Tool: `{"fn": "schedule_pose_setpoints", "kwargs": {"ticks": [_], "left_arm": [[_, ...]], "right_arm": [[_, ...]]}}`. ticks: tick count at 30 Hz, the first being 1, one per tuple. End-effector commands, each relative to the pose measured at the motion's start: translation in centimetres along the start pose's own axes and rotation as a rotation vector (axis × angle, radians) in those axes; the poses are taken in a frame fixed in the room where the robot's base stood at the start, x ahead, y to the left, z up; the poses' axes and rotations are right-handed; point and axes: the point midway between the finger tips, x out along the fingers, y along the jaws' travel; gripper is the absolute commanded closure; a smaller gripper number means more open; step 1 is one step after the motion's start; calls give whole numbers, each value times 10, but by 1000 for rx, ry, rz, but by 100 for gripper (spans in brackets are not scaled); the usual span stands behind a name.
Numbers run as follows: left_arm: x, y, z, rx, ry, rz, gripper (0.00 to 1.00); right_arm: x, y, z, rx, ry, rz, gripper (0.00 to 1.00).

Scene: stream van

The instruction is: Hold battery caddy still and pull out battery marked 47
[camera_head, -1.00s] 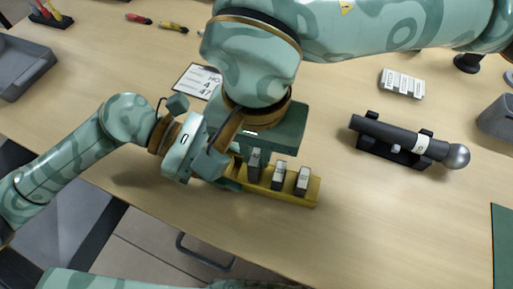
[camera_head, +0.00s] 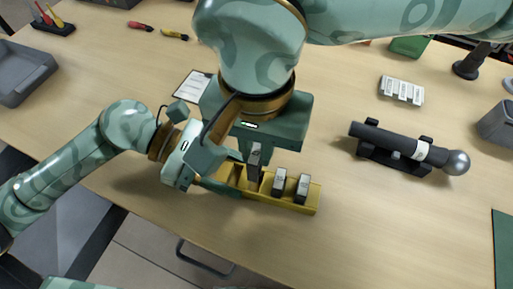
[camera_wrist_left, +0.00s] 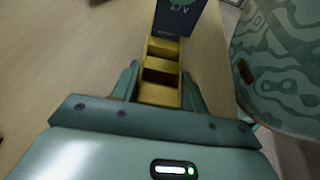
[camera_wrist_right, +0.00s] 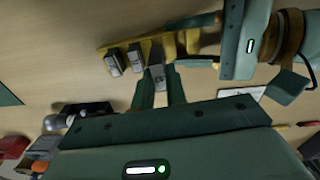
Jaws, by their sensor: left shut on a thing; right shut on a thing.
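The yellow battery caddy (camera_head: 298,207) lies on the table with its left end between the fingers of my left gripper (camera_head: 222,180). In the left wrist view, the shut fingers flank the caddy's walls (camera_wrist_left: 160,94) and the nearest compartments are empty. My right gripper (camera_wrist_right: 160,86) is shut on a grey battery (camera_head: 255,162), which stands out above the caddy. That battery shows between the right fingers in the right wrist view (camera_wrist_right: 158,74); its marking is too small to read. Two other batteries (camera_head: 279,182) (camera_head: 302,187) stand in the right compartments.
A card (camera_head: 190,87) with partly hidden print lies behind my left gripper. A dark cylinder with a silver ball end (camera_head: 400,145) rests in a cradle at right. A white slotted block (camera_head: 402,90) lies farther back.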

Motion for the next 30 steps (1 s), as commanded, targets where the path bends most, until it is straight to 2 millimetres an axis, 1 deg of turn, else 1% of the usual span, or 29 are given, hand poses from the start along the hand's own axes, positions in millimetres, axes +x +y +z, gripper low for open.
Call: {"fn": "schedule_pose_setpoints", "kwargs": {"ticks": [3,10,11,12,13,20,23,26,29,30], "left_arm": [[0,0,0,-1,0,0,79],[0,0,0,-1,0,0,79],[0,0,0,-1,0,0,50],[0,0,0,-1,0,0,39],[0,0,0,-1,0,0,31],[0,0,0,0,0,0,30],[-3,0,0,-1,2,1,30],[-15,0,-1,-1,4,2,30],[-36,0,-2,-2,5,3,30],[-46,1,-2,-3,6,4,30]], "right_arm": [[-7,0,0,0,1,-1,100],[-8,0,0,0,0,-1,100],[-8,0,0,0,0,-1,100],[-8,0,0,0,0,-1,100],[-8,0,0,0,0,-1,100],[-8,0,0,0,0,-1,100],[-8,0,0,0,0,-1,100],[-8,0,0,0,0,-1,100],[-8,0,0,0,0,-1,100],[-8,0,0,0,0,-1,100]]}}
